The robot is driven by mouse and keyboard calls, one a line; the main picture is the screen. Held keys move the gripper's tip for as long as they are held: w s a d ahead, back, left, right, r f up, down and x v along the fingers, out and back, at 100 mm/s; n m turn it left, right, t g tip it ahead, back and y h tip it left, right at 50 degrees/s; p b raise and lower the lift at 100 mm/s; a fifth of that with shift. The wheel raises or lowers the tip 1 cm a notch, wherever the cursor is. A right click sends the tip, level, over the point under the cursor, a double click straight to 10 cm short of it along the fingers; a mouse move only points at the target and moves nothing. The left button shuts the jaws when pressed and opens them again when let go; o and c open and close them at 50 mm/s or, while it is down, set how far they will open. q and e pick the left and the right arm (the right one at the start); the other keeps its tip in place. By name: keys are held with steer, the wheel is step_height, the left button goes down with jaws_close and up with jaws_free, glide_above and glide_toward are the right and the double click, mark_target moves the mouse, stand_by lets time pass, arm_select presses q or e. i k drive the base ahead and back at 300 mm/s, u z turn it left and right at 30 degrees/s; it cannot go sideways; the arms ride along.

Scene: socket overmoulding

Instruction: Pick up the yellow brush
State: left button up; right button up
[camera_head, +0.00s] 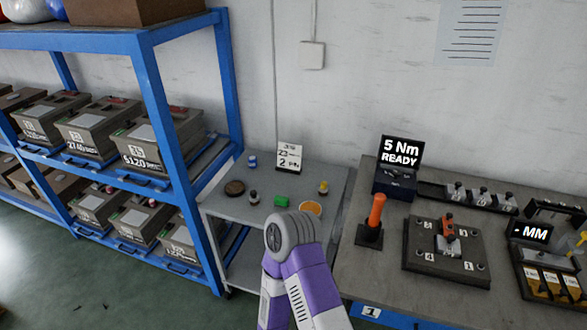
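No thing in the head view is clearly a brush at this size. A small upright yellow-topped piece (323,186) stands at the right of the grey cart's top; I cannot tell whether it is the yellow brush. A yellow shape (583,239) also shows at the far right edge of the workbench, cut off by the picture. Neither of my grippers is in view. One purple and white arm of mine with a grey joint rises from the bottom centre, in front of the cart and bench.
The grey cart (222,201) holds a green block (283,201), an orange disc (310,208), a brown round piece (234,188) and a sign (289,157). The workbench (375,273) carries an orange-handled tool (376,211) and a fixture plate (418,256). A blue rack (161,107) stands left.

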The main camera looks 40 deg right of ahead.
mark_target(323, 190)
steer(key=i, duration=1.5)
steer(key=z, duration=3.65)
